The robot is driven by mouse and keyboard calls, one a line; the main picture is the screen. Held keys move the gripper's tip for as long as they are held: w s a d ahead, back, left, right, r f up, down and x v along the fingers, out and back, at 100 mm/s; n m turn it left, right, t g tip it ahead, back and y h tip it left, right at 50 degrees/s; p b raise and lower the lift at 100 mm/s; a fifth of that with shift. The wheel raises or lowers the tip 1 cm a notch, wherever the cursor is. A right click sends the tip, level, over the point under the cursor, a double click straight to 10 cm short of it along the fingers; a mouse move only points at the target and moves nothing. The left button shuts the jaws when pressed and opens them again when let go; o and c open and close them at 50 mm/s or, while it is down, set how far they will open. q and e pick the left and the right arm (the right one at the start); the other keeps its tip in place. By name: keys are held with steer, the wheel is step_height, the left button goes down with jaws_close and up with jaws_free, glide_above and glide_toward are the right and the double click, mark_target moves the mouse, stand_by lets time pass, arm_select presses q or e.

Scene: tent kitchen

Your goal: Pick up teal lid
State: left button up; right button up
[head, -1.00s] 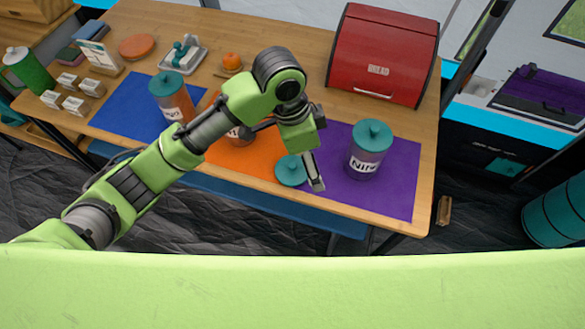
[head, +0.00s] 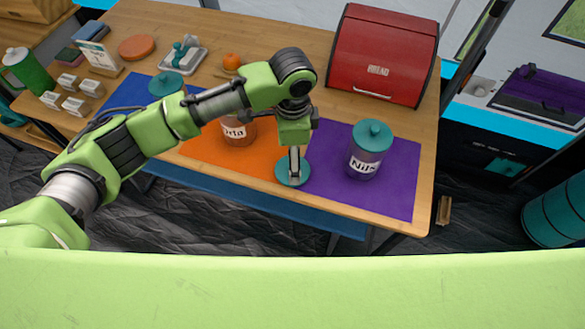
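The teal lid (head: 284,177) lies flat near the front edge of the table, where the orange mat meets the purple one. My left gripper (head: 294,180) points down right at the lid, its fingers in front of the lid's middle. The fingers look close together, but I cannot tell whether they are shut on the lid's knob, which they hide. My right gripper is not in view.
The "Nils" jar (head: 364,158) with its teal lid on stands on the purple mat (head: 398,185). A jar (head: 238,131) on the orange mat (head: 215,155) is partly hidden by my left arm. Another teal-lidded jar (head: 166,84) is on the blue mat. A red bread box (head: 382,55) stands behind.

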arm_select(q)
steer(key=shift+w+f+p, duration=0.2)
steer(key=shift+f+p, duration=0.1)
steer(key=shift+f, duration=2.4)
steer(key=shift+s, duration=0.1)
steer(key=c, duration=1.3)
steer(key=shift+c, duration=0.2)
